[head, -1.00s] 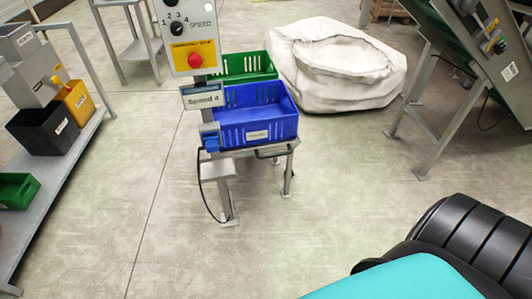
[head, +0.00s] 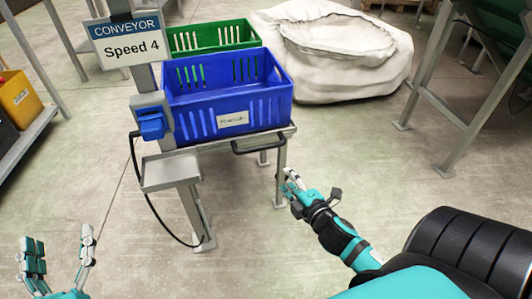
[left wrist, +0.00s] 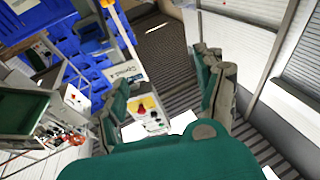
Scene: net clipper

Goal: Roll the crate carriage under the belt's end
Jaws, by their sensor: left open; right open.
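A blue crate (head: 228,108) with a white label and a green crate (head: 212,36) behind it sit on a low grey metal frame (head: 240,139). The frame has a dark bar handle (head: 258,146) at its front edge; whether it is the carriage, and whether it has wheels, I cannot tell. My right gripper (head: 312,190) is open and empty, below and to the right of the handle in the picture, apart from it. My left gripper (head: 60,248) is open and empty at the bottom left, far from the crates. Its open fingers also show in the left wrist view (left wrist: 165,95). The belt's end is not clearly visible.
A post with a "CONVEYOR Speed 4" sign (head: 125,42) and a blue box (head: 151,122) stands left of the blue crate. A white sack (head: 335,60) lies behind right. A steel stand (head: 425,90) is at right. The front floor is largely clear.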

